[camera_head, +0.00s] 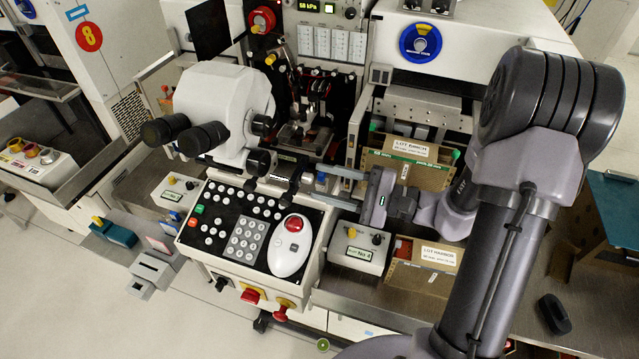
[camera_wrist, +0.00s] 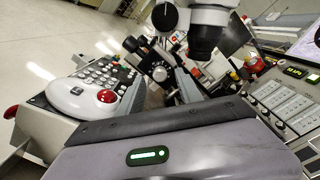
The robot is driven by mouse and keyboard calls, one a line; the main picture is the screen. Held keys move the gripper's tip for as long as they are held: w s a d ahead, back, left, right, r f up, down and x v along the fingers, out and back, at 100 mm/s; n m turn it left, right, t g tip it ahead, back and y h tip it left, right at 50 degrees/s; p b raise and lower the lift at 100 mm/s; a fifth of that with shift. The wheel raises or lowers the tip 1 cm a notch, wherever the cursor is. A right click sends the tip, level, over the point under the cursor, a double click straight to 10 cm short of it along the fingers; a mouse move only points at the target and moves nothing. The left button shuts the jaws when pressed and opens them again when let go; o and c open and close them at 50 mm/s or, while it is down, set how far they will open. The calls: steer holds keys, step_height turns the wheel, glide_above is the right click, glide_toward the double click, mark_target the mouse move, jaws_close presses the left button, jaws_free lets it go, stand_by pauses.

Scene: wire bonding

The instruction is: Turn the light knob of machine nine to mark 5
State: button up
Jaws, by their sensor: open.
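My gripper (camera_head: 313,182) reaches left from the arm's end, its two grey fingers spread, in front of the central machine (camera_head: 199,249) with the white microscope (camera_head: 228,100). The wrist view also shows my gripper (camera_wrist: 161,92). A pale round knob (camera_wrist: 159,73) appears between and beyond the fingertips there, apparently not touched. Whether it is the light knob, I cannot tell; no pointer or mark 5 is readable. No number nine is readable on any machine. My fingers hide part of the area below the microscope in the head view.
A small box (camera_head: 370,262) with two knobs stands below my gripper. Cardboard bins (camera_head: 424,277) lie close to my wrist.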

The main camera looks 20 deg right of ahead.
steer(key=shift+x, duration=0.9)
steer(key=shift+d, duration=0.1)
jaws_close()
